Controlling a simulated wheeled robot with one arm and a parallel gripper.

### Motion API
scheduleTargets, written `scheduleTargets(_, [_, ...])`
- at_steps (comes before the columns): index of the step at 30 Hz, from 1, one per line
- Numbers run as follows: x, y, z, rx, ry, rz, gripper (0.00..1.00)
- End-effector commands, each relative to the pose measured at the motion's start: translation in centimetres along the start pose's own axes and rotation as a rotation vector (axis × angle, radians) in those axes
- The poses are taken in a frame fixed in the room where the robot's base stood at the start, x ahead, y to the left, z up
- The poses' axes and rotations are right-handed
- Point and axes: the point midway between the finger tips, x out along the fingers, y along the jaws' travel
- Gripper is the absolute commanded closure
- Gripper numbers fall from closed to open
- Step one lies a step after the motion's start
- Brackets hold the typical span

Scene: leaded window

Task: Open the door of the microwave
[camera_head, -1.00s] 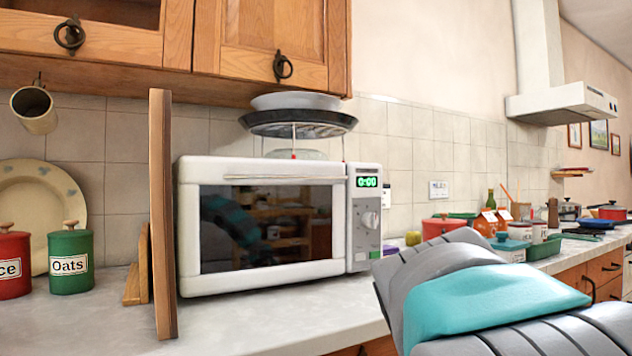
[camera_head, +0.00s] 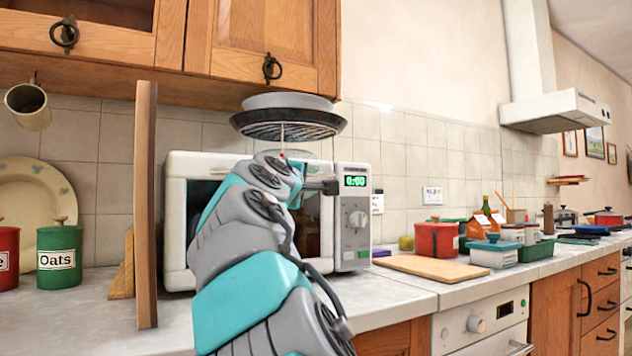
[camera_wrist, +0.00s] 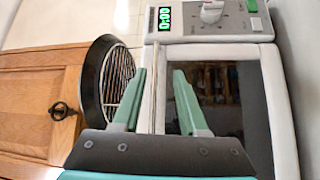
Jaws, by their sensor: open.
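The white microwave (camera_head: 352,228) stands on the counter, its dark-windowed door (camera_wrist: 218,92) apparently shut; its green display reads 0:00. In the wrist view, which is turned sideways, a thin metal handle bar (camera_wrist: 154,90) runs along the door's edge. My gripper (camera_wrist: 161,78) is open, with its two green fingers either side of the bar, one over the dark window. I cannot tell whether the fingers touch it. In the head view my arm covers much of the door, and my gripper's fingers are hard to make out near the door's upper right.
A dark pan with a rack (camera_head: 288,124) stands above the microwave, close to my gripper in the wrist view. A wooden board (camera_head: 146,205) stands upright to its left. Wooden cabinets (camera_head: 262,45) hang above. A cutting board (camera_head: 430,268) lies on the counter to the right.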

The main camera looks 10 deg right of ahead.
Motion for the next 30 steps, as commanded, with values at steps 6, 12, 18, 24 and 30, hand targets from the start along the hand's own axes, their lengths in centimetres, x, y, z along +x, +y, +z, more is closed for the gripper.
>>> scheduleTargets(6, [0.1, 0.6, -1.5, -0.016, 0.029, 0.027, 0.58])
scheduleTargets(12, [2.1, 0.5, -1.4, -0.016, 0.025, 0.022, 0.58])
scheduleTargets(18, [4.1, 0.6, -1.5, -0.015, 0.028, 0.024, 0.58])
scheduleTargets(24, [5.8, 0.8, -1.6, -0.014, 0.030, 0.024, 0.58])
scheduleTargets(30, [7.1, 0.6, -1.5, -0.016, 0.026, 0.021, 0.58])
